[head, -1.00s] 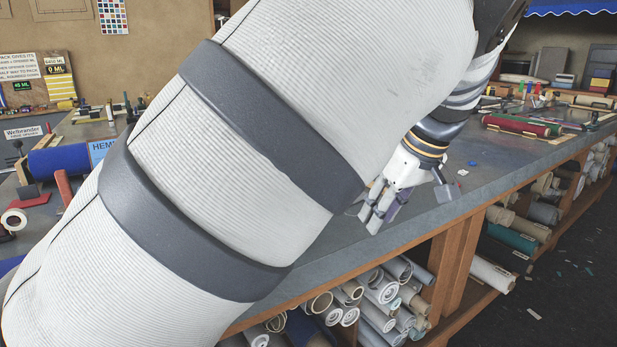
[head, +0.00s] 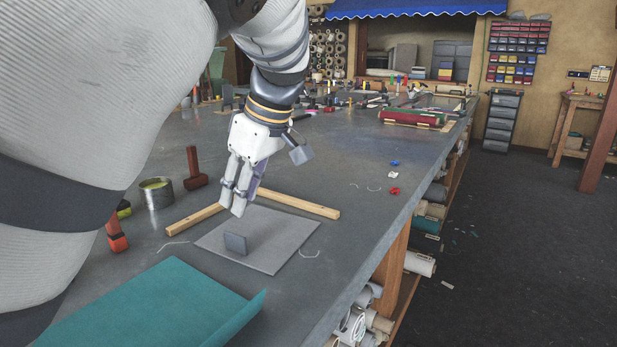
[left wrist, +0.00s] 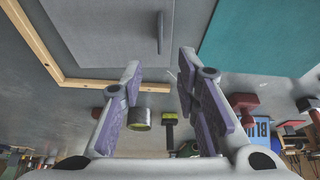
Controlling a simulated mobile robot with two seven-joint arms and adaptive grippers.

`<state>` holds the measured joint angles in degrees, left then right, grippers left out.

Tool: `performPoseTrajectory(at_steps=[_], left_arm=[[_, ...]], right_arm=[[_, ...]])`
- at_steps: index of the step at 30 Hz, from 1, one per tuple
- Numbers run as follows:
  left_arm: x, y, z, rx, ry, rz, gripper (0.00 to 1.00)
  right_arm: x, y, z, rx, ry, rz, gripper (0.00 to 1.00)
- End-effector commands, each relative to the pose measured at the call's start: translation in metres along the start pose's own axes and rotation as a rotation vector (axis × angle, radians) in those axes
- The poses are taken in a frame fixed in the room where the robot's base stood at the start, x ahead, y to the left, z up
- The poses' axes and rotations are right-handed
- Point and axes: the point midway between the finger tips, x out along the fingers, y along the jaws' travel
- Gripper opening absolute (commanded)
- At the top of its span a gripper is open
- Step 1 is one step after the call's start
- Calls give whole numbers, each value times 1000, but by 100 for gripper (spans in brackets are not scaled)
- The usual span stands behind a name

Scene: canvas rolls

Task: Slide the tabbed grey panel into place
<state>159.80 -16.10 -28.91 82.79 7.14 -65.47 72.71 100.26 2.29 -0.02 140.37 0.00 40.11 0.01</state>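The grey panel (head: 280,235) lies flat on the grey bench, with an upright dark tab (head: 236,244) on it. Two wooden strips (head: 300,203) form a corner along its far and left sides, with bench showing between strips and panel. My left gripper (head: 239,207) points down near that corner, above the panel's far edge, and hides part of the corner. In the left wrist view its fingers (left wrist: 160,78) are apart with nothing between them. The panel (left wrist: 105,35) and tab (left wrist: 160,32) show there beyond the fingertips. My right gripper is not in view.
A teal sheet (head: 150,310) lies in front of the panel. A tin (head: 157,193), a dark red block-like tool (head: 195,170) and an orange-and-black tool (head: 116,234) stand left. Small red and blue bits lie right, near the bench edge. My left arm covers the left side.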

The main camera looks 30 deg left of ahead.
Motion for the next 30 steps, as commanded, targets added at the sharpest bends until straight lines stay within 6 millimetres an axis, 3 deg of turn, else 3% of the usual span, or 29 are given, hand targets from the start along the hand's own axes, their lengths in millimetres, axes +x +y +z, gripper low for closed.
performPoseTrajectory(at_steps=[6, 12, 23, 24, 28, 30], left_arm=[[57, -1, 1, 0, -2, -7, 29], [92, -1, 1, 0, -1, -4, 29], [103, -1, 0, -1, 0, 0, 29], [103, -1, 0, -1, 0, 0, 27], [103, -1, 0, -1, 0, 0, 0], [103, -1, 0, -1, 0, 0, 0]], right_arm=[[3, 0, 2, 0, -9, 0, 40], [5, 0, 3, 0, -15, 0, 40], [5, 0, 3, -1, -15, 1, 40], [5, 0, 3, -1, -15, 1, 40], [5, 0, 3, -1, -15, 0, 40], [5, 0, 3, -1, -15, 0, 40]])
